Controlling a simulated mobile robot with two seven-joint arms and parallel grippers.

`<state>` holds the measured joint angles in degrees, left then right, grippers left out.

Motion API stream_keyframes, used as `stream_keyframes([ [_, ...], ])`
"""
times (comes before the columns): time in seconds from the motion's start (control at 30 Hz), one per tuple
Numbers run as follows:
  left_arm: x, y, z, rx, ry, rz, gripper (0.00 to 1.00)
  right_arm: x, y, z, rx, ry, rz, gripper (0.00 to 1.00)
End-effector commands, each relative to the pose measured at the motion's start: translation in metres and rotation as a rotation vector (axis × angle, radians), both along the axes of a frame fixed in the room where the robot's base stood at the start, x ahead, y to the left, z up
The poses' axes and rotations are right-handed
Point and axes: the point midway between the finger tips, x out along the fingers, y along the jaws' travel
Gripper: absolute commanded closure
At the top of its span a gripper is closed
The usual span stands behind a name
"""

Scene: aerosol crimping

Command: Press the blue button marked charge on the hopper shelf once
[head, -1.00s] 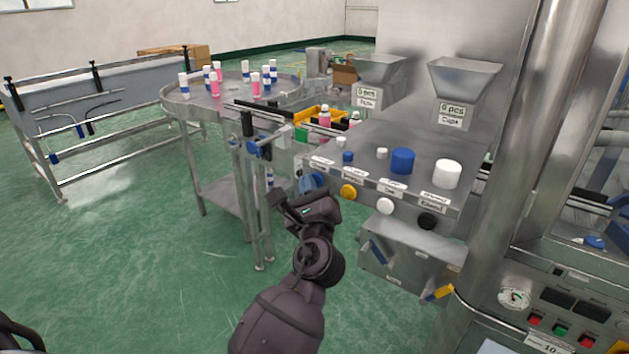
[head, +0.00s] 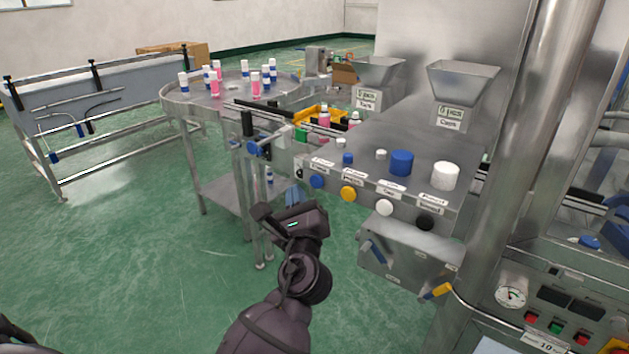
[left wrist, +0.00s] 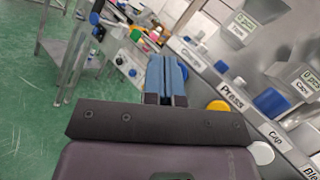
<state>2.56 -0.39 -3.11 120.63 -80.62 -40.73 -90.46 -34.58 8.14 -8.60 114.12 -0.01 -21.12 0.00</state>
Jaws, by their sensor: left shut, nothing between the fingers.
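The hopper shelf (head: 335,181) is a steel ledge whose front face carries a row of round buttons. In the left wrist view the shut fingers (left wrist: 165,78) point towards the shelf's front and hide most of the blue button. My right gripper is not in view.
A yellow button (head: 348,193), a white button (head: 384,207) and a black button (head: 425,222) continue the row. Caps stand on the shelf before two hoppers (head: 465,85). A round table (head: 205,108) with bottles stands behind at left. The green floor at left is clear.

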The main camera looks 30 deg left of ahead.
Motion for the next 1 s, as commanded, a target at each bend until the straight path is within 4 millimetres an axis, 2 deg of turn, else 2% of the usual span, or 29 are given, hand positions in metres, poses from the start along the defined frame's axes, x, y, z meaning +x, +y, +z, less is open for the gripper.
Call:
stream_keyframes([
  [0.33, -0.024, 0.002, 0.000, -0.002, -0.001, 0.000, 1.00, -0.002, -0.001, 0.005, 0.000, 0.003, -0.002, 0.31],
  [1.0, -0.025, 0.002, 0.000, -0.001, -0.001, 0.000, 1.00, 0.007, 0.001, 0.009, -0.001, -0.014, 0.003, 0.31],
])
